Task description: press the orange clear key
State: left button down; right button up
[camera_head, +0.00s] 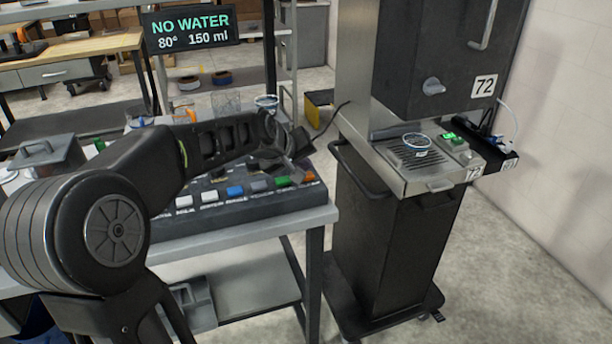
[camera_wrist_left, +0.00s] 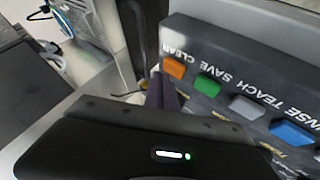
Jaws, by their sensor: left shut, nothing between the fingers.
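The orange clear key (camera_head: 309,178) is at the right end of a row of coloured keys on a dark panel (camera_head: 225,213). In the left wrist view the orange key (camera_wrist_left: 174,67) sits below the printed word CLEAR, with the green key (camera_wrist_left: 207,85) beside it. My left gripper (camera_head: 300,152) is shut and empty, over the right end of the panel. In the left wrist view its fingertips (camera_wrist_left: 163,88) show close beside the orange key. I cannot tell how high they are above the panel. My right gripper is not in view.
The blue key (camera_head: 235,191) and other keys continue left along the row. A screen (camera_head: 192,30) above the bench reads NO WATER, 80°, 150 ml. A dispenser (camera_head: 425,70) numbered 72 stands to the right, with a cup (camera_head: 416,143) on its tray.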

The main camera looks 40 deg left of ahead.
pick_arm(q)
jog(key=shift+f+b, duration=0.5)
jog(key=shift+f, duration=0.2)
dwell(0.6)
dwell(0.4)
jog(key=shift+r+p, duration=0.7)
jog(key=shift+r, duration=0.2)
jog(key=shift+r+p, duration=1.85)
jog(key=shift+r, duration=0.7)
jog(key=shift+f, duration=0.1)
